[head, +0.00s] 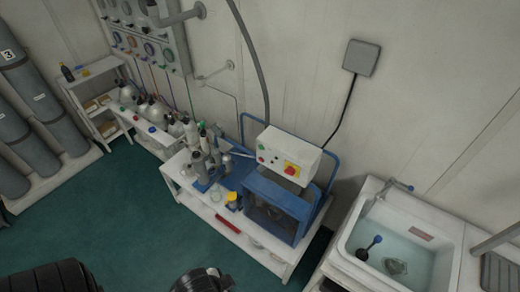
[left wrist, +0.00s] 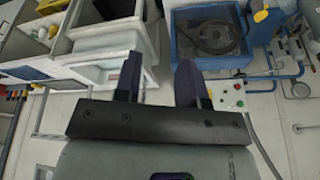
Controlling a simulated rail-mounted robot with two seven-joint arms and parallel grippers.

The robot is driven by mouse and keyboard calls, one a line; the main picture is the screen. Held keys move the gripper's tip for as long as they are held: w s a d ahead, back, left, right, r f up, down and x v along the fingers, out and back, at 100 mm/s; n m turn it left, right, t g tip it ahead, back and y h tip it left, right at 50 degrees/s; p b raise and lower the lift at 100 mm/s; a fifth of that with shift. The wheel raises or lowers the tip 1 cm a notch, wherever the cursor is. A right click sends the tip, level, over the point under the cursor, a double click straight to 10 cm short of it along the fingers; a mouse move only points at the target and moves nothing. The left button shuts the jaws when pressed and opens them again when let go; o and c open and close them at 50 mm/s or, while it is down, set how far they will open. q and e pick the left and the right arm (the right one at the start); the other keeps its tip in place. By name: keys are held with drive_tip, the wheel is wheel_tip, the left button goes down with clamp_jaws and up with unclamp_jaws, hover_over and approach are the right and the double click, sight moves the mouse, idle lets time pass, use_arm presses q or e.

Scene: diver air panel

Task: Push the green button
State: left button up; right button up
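A white control box (head: 285,155) sits on top of the blue-framed machine in the head view. Its front carries a small green button (head: 262,159), other small round controls and a large red knob on a yellow plate (head: 291,169). In the left wrist view a green spot (left wrist: 239,103) shows on the part of the box beside my right-hand finger. My left gripper (left wrist: 157,66) is open, with its two dark fingers apart and nothing between them. It is apart from the button. Part of the box is hidden behind the finger. My right gripper is not in view.
The blue machine (head: 270,207) stands on a white bench with bottles beside it. A sink (head: 365,246) with water is at the right. A grey wall box (head: 361,57) with a cable hangs above. Green floor (head: 130,222) is open in front of the bench.

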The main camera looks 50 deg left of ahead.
use_arm(q)
clamp_jaws()
idle(1.6)
